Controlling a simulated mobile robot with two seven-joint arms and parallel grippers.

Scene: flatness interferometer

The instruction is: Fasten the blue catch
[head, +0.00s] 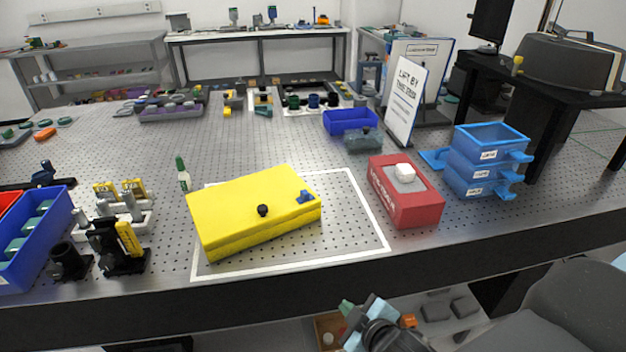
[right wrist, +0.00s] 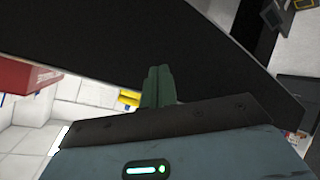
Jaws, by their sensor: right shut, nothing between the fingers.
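A yellow case (head: 235,207) with its lid down lies on the perforated table, inside a white outline. My right gripper (head: 347,309) is below and in front of the table's front edge, well away from the case. Its green fingers are together and empty in the right wrist view (right wrist: 158,86). My left gripper is out of view.
Blue stacked drawers (head: 484,165) are farther right. Optics mounts (head: 119,240) and a blue bin (head: 35,245) stand left. The dark table edge (head: 300,287) lies between my right gripper and the tabletop.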

